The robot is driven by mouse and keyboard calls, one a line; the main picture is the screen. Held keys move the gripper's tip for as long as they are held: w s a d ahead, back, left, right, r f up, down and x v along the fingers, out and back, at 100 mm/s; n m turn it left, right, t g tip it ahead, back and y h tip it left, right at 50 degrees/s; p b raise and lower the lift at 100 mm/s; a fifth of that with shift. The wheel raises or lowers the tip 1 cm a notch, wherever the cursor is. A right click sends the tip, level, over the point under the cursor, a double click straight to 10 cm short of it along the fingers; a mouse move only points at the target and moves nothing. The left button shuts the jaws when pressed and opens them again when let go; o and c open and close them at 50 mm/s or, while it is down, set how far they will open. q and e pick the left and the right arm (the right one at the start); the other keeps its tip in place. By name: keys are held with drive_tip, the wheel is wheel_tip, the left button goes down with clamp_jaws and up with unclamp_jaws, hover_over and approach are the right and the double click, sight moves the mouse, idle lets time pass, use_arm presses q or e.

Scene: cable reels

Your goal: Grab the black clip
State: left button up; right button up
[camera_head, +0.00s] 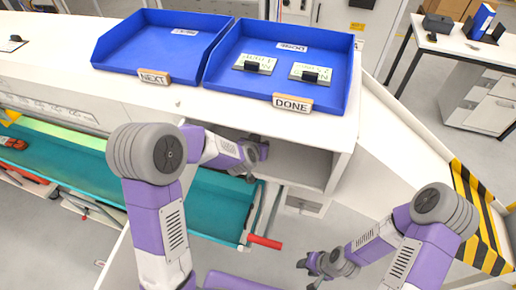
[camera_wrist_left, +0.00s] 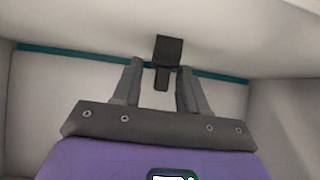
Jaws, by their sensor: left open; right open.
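A black clip (camera_wrist_left: 168,52) shows in the left wrist view, at the lower edge of a pale surface, with its narrow tab pointing down between my fingers. My left gripper (camera_wrist_left: 159,66) is open, one finger on each side of the tab; I cannot tell whether either touches it. In the head view my left gripper (camera_head: 258,148) reaches into an open compartment under the counter, and the clip cannot be made out there. My right gripper (camera_head: 309,264) is open and empty, low over the floor.
A blue DONE tray (camera_head: 342,95) holds two cards with black clips. The empty blue NEXT tray (camera_head: 150,51) is left of it. The compartment walls (camera_head: 306,166) close around my left gripper. A teal drawer (camera_head: 215,211) stands out at left.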

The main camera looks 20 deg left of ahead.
use_arm(q)
drive_tip(key=shift+w+f, duration=0.35)
drive_tip(key=shift+w, duration=0.1)
clamp_jaws()
drive_tip(key=shift+r, duration=0.2)
